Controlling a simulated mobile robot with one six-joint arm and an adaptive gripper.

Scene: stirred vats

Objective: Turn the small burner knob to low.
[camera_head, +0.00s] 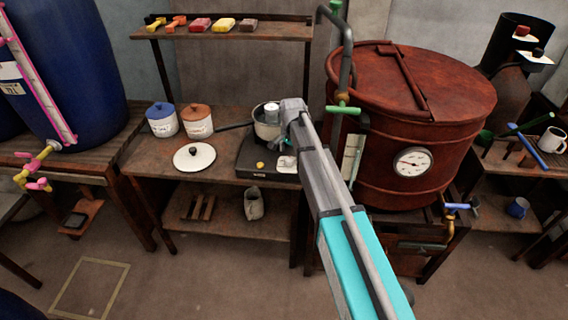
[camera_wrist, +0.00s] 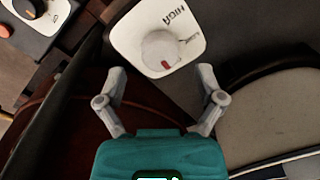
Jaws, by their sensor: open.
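The small burner (camera_head: 245,160) is a dark unit on the wooden bench in the head view, with a pot (camera_head: 266,130) on it. In the wrist view a round pale grey knob (camera_wrist: 158,48) with a red mark sits on a white dial plate (camera_wrist: 125,32). The plate reads HIGH at the top, with a smaller, hard-to-read label below it. The red mark points toward the bottom of the picture, away from HIGH. My gripper (camera_wrist: 163,80) is open and empty, its fingertips apart from the knob, which lies just beyond and between them. In the head view my arm partly hides the burner's right side.
A yellow knob (camera_head: 260,165) shows on the burner's front. A white lid (camera_head: 194,156) and two lidded jars (camera_head: 162,119) stand to the left. A rusty red vat (camera_head: 450,100) with a gauge stands close right of my arm. Another dial (camera_wrist: 30,8) shows at the wrist view's upper left.

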